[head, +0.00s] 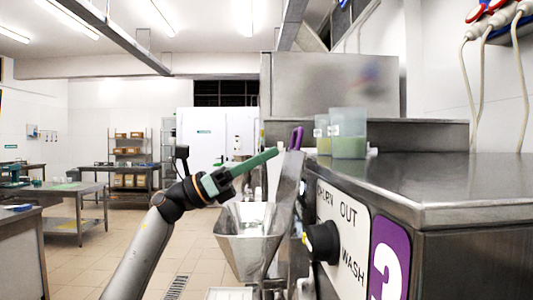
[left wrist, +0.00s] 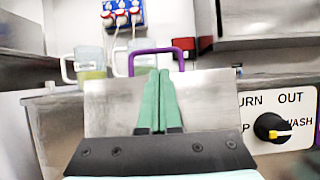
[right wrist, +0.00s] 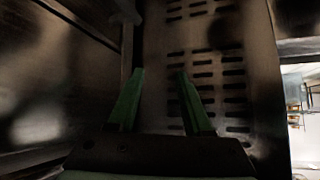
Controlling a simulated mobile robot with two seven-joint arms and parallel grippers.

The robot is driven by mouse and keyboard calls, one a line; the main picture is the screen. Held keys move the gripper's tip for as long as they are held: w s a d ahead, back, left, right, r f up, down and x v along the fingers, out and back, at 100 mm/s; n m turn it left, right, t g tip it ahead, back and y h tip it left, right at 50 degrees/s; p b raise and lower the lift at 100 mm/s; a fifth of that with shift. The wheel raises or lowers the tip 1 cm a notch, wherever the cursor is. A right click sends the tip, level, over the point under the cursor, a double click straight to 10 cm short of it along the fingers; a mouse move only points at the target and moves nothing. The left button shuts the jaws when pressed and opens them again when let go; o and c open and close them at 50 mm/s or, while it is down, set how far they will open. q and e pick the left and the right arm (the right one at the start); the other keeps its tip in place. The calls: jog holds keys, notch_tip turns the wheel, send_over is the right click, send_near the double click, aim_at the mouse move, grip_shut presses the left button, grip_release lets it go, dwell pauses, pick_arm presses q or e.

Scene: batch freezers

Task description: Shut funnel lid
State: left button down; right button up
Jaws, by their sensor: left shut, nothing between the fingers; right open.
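The funnel lid stands raised, a steel plate seen nearly edge-on in the head view (head: 287,198) and face-on in the left wrist view (left wrist: 105,108). Its purple handle (head: 297,138) is at the top edge and also shows in the left wrist view (left wrist: 156,51). The open steel funnel (head: 240,262) is below and left of the lid. My left gripper (head: 276,153) is shut and empty, its green fingertips close to the lid near the handle; contact is unclear. My right gripper (right wrist: 160,72) is open and empty, facing dark slotted metal; it is not seen in the head view.
The machine's steel top (head: 440,178) fills the right, with pitchers (head: 348,134) on it. A black knob (head: 321,242) sticks out from the front panel beside the lid. Tiled floor (head: 195,255) is open at the left, with a steel table (head: 75,195) farther back.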

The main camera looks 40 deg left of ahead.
aim_at(294, 141)
pick_arm(q)
jog(key=p+x, duration=0.1)
jog(key=x, duration=0.5)
jog(key=shift+w+d+r+p, duration=0.1)
jog(key=shift+d+r+p, duration=0.1)
jog(key=shift+p, duration=0.15)
jog(key=shift+w+d, duration=0.1)
jog(key=shift+w, duration=0.05)
pick_arm(e)
jog(key=shift+s+d+r, duration=0.25)
jog(key=shift+s+d, duration=0.4)
jog(key=shift+d, duration=0.2)
